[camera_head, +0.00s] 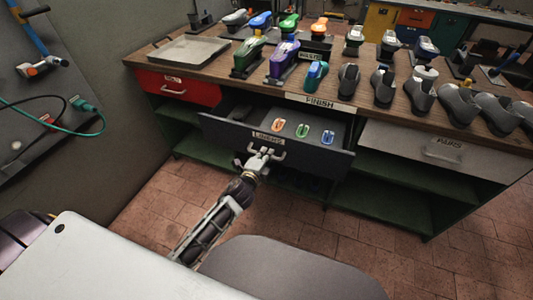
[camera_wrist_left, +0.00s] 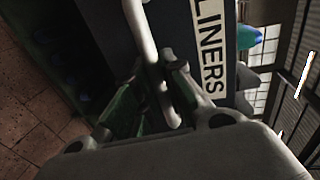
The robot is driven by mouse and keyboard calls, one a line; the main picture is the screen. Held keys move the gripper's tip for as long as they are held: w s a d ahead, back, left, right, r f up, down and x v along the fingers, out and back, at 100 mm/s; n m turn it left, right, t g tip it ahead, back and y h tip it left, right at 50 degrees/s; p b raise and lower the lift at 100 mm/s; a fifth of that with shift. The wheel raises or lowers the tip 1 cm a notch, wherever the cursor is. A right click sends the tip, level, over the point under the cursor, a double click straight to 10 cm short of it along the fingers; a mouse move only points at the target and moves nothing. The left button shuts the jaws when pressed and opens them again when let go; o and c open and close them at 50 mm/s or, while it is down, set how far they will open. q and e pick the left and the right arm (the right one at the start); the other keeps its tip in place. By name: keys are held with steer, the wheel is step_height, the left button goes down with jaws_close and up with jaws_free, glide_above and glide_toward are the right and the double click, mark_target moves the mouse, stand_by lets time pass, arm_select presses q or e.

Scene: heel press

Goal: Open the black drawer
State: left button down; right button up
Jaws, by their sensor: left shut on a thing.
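The black drawer (camera_head: 224,131) with a "LINERS" label stands pulled out from under the workbench in the head view. Inside it lie an orange, a green and a blue small piece. My left gripper (camera_head: 262,158) is at the front of the drawer, shut on its handle. In the left wrist view the gripper fingers (camera_wrist_left: 160,95) are closed around the light metal handle bar (camera_wrist_left: 141,32), beside the "LINERS" label (camera_wrist_left: 208,50). My right gripper is not in view.
The wooden bench top (camera_head: 150,58) carries a grey tray (camera_head: 188,50) and several colored and dark shoe forms. A red drawer (camera_head: 178,88) is at the left and a grey "PAIRS" drawer (camera_head: 405,147) at the right, both shut. Open green shelves (camera_head: 385,205) lie below. The brick floor in front is clear.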

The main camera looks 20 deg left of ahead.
arm_select(q)
steer(key=c, duration=1.5)
jaws_free()
steer(key=shift+s, duration=0.15)
steer(key=shift+v, duration=5.8)
steer(key=shift+s, duration=0.1)
